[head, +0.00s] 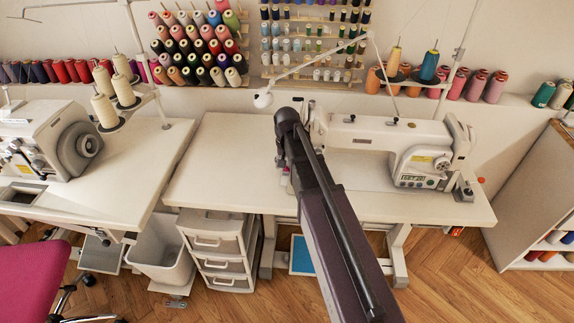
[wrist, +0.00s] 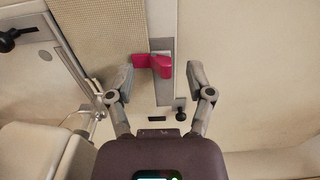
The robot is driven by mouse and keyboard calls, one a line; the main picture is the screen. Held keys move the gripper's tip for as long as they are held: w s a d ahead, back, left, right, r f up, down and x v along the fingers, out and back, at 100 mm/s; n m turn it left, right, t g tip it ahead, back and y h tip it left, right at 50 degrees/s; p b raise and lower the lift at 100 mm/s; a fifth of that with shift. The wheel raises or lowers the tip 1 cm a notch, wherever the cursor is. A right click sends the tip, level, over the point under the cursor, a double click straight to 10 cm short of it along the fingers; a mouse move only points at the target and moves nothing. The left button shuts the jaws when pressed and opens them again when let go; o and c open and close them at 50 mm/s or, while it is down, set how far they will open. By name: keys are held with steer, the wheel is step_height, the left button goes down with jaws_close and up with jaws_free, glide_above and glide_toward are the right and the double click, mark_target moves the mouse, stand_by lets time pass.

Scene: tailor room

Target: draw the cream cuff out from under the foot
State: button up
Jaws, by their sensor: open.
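In the wrist view a cream woven cloth (wrist: 108,32), which looks like the cuff, lies flat at the upper left. Its right edge reaches the grey metal plate. A magenta piece (wrist: 145,60), apparently the foot, sits at that edge over the plate; whether it presses on the cloth I cannot tell. My gripper (wrist: 158,73) is open and empty, its fingers on either side of the magenta piece, the left finger close to the cloth.
The white sewing machine (head: 380,138) stands on its table (head: 230,178), right of my arm. Another machine (head: 50,140) stands on the left table. Thread racks line the wall. The table left of my arm is bare. In the wrist view a dark knob (wrist: 181,103) is near the right finger.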

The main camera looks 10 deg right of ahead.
steer(key=shift+f, duration=0.25)
steer(key=shift+c, duration=0.2)
jaws_close()
steer(key=shift+w+a, duration=0.25)
steer(key=shift+a, duration=0.55)
steer(key=shift+w+a, duration=0.1)
steer(key=shift+a, duration=0.2)
steer(key=shift+r, duration=0.1)
stand_by(0.4)
steer(key=shift+a+r+p, duration=0.15)
steer(key=shift+r+p, duration=1)
steer(key=shift+a+r+p, duration=0.1)
steer(key=shift+r+p, duration=1)
